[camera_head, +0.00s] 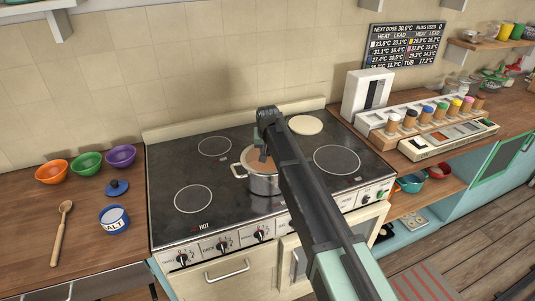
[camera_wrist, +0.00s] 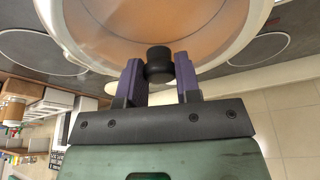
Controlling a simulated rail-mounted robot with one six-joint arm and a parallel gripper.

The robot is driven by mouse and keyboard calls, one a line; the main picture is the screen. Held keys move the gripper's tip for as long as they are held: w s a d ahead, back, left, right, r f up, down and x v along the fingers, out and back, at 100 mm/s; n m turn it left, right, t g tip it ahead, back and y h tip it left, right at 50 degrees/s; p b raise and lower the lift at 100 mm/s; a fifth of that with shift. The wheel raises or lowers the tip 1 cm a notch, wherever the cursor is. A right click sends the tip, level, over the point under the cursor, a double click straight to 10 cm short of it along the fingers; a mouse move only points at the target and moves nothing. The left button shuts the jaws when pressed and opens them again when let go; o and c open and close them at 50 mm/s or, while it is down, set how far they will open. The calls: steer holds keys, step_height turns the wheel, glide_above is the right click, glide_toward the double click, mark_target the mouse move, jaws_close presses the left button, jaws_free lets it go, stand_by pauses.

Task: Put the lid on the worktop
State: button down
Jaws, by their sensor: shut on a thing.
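A steel pot (camera_head: 264,184) with side handles stands on the dark hob (camera_head: 180,168), near its middle. A see-through lid (camera_wrist: 160,22) with a pale rim and a black knob (camera_wrist: 159,62) shows in the wrist view, with orange-brown colour behind it. My gripper (camera_wrist: 159,75) is shut on the knob between its two purple fingers. In the head view my gripper (camera_head: 264,150) is right over the pot, and my arm hides part of it. I cannot tell whether the lid touches the pot's rim. The wooden worktop (camera_head: 30,220) lies left of the hob.
Three bowls (camera_head: 87,164), a small blue lid (camera_head: 117,187), a salt pot (camera_head: 114,219) and a wooden spoon (camera_head: 61,230) are on the left worktop. Its front left has bare wood. A pale disc (camera_head: 305,125) lies at the hob's back. A jar rack (camera_head: 430,115) stands right.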

step_height(320, 180, up, 10)
steer(key=p, duration=0.9)
steer(key=shift+p, duration=0.4)
steer(key=shift+f, duration=0.1)
